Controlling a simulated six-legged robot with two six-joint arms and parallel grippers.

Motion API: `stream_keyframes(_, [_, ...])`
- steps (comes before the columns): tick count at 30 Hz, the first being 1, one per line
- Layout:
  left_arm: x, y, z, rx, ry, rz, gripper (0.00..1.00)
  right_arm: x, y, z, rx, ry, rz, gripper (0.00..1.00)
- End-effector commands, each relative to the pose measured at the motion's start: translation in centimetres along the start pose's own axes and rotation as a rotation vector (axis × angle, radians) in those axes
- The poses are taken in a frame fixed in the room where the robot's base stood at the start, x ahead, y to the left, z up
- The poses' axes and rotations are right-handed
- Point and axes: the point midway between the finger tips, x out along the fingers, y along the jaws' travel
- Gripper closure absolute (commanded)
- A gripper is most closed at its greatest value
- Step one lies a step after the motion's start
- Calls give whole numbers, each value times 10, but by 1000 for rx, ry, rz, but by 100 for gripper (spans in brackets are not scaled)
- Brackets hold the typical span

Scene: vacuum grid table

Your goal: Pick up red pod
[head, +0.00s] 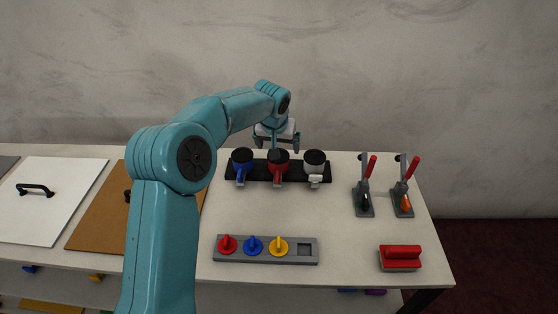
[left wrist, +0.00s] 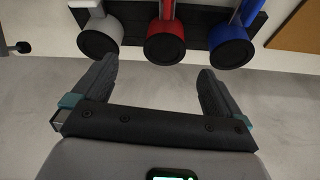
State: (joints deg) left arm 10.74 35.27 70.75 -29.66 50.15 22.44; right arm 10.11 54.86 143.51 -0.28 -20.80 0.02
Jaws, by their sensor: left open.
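The red pod (head: 278,160) has a dark round top and a red handle. It sits in the middle of a black holder (head: 261,174), between a blue pod (head: 242,161) and a white pod (head: 315,162). In the left wrist view the red pod (left wrist: 166,44) is beyond the fingertips, roughly centred between them. My left gripper (head: 276,142) is at the back of the table behind the pod row. It is open and empty, and its fingers (left wrist: 157,75) appear apart from the pod. My right gripper is not in view.
A grey base with red, blue and yellow knobs (head: 266,259) lies at the front. Two red-handled toggle clamps (head: 365,200) (head: 403,200) stand at the right, with a red-topped block (head: 400,264) in front. White (head: 50,205) and brown panels (head: 92,222) lie left. The table between is clear.

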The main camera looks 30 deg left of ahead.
Motion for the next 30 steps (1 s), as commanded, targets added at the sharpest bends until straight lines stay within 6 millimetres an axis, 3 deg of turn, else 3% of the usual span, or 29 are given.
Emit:
stream_keyframes(6, [44, -1, 1, 0, -3, -2, 0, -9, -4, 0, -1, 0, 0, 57])
stream_keyframes(14, [67, -3, -1, -1, -1, -1, 0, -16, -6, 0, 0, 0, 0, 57])
stream_keyframes(21, [105, -8, -4, 0, -2, -1, 0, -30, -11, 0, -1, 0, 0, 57])
stream_keyframes(30, [113, -8, -5, 0, 1, 0, 0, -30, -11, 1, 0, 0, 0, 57])
